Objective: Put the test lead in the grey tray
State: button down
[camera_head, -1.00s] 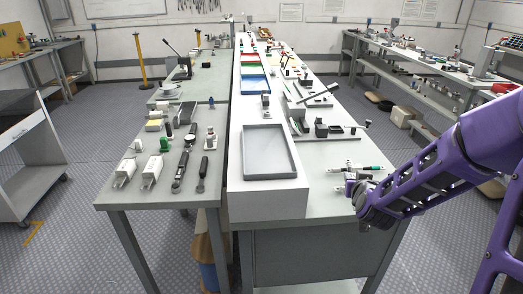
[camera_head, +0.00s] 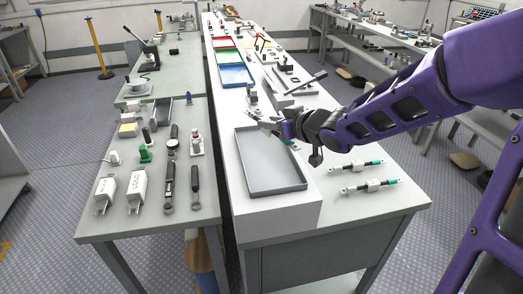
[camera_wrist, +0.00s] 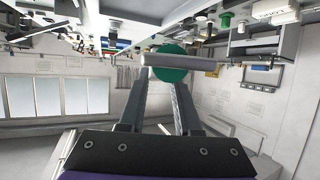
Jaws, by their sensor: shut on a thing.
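The grey tray (camera_head: 270,168) lies empty on the white raised strip of the bench in the head view. My gripper (camera_head: 268,126) is above the tray's far edge, reaching in from the right. It is shut on a slim test lead, whose green part (camera_head: 289,142) shows beside the fingers. In the wrist view, the fingertips (camera_wrist: 161,88) close on it, with a round green part (camera_wrist: 172,75) and a pale grey bar in front. Most of the held lead is hidden or too small to make out.
Two similar leads with green ends, one behind (camera_head: 357,166) and one in front (camera_head: 367,186), lie on the bench right of the tray. White fuse blocks (camera_head: 138,187) and tools stand on the left bench. A lever device (camera_head: 290,90) stands beyond the tray.

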aim_at(270, 165)
notch_tip(270, 165, down, 10)
jog(key=b, duration=0.4)
jog(key=shift+r+b, duration=0.1)
jog(key=shift+b, duration=0.3)
jog(key=shift+f, duration=0.2)
jog(key=c, duration=0.6)
grip_release()
jog(key=shift+s+d+r, duration=0.15)
jog(key=shift+s+r, duration=0.05)
jog(key=shift+r, duration=0.2)
jog(key=p+v, duration=0.5)
jog(key=v, duration=0.5)
jog(key=shift+s+d+r, duration=0.2)
jog(key=shift+d+r, duration=0.05)
jog(key=shift+s+d, duration=0.25)
jog(key=shift+s, duration=0.1)
